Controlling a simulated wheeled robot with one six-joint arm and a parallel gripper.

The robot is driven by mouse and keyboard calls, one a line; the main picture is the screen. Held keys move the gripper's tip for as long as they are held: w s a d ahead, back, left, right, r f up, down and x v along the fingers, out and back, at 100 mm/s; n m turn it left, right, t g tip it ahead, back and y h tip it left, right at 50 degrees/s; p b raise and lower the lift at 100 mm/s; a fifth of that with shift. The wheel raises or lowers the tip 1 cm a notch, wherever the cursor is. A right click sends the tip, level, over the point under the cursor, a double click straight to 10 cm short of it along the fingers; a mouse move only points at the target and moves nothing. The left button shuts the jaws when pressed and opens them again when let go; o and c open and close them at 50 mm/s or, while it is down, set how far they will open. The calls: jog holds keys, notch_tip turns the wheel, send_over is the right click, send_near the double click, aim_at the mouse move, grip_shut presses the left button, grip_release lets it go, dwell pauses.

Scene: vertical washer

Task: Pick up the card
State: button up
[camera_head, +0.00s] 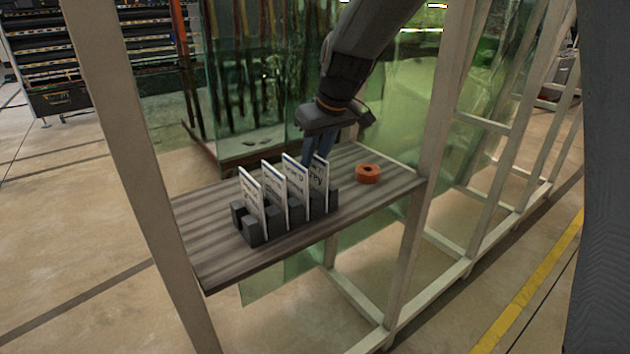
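Several white cards with dark print stand upright, slightly tilted, in a row in a dark slotted holder (278,216) on a grey slatted shelf (212,258). The leftmost card (251,193) and the ones beside it (273,187) (296,181) show their faces. The rightmost card (320,182) is partly covered by its neighbour. My gripper (316,155) points down at the right end of the row, its fingers at the top of the rightmost cards. The fingertips are partly hidden behind the cards, so I cannot see whether they touch or grip one.
An orange ring-shaped roll (368,173) lies on the shelf right of the holder. Pale frame posts (128,150) (428,150) stand at both sides of the shelf. Green glass panels (255,80) are behind it. The shelf's right front part is bare.

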jog(key=shift+f, duration=0.2)
jog(key=shift+c, duration=0.6)
grip_shut()
